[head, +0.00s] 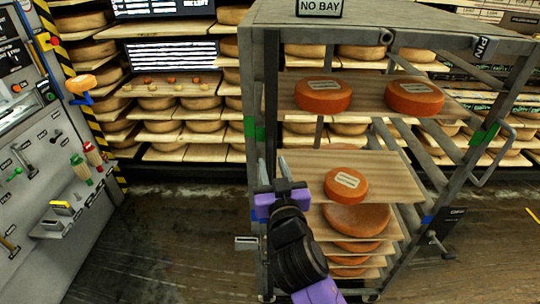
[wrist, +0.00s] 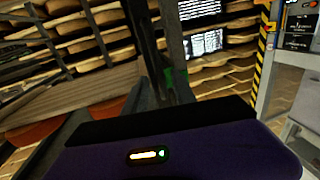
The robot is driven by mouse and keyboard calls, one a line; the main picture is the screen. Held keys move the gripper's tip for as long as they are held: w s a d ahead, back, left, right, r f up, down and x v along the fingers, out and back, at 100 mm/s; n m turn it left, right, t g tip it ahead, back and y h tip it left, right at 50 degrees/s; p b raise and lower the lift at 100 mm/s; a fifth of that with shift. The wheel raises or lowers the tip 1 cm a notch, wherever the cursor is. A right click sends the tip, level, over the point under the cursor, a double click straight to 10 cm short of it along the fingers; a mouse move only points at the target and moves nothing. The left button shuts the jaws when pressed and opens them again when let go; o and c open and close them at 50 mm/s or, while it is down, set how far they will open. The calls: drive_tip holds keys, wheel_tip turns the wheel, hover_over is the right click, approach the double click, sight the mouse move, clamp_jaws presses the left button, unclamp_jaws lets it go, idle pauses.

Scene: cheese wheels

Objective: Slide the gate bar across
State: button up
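A grey metal rack (head: 275,110) with wooden shelves stands in the middle of the head view. I cannot clearly pick out the gate bar from its posts and braces; a bent grey bar (head: 503,158) sticks out at its right side. My gripper (head: 274,168), with purple parts, is at the rack's front left, beside the left posts and the left end of a middle shelf (head: 390,180). Its two fingers point up and stand apart. In the wrist view the fingers (wrist: 160,98) are partly hidden by my purple gripper body, near a post with green tape. Contact with the rack is unclear.
Orange cheese wheels (head: 323,96) sit on the rack's shelves, one small wheel (head: 345,185) close to my gripper. A NO BAY sign (head: 319,8) stands on top. A tool panel (head: 45,150) is at the left. The floor (head: 165,245) between is clear.

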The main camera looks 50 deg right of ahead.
drive_tip(key=shift+p+x, duration=0.3)
drive_tip(key=shift+x, duration=1.15)
clamp_jaws()
idle(0.3)
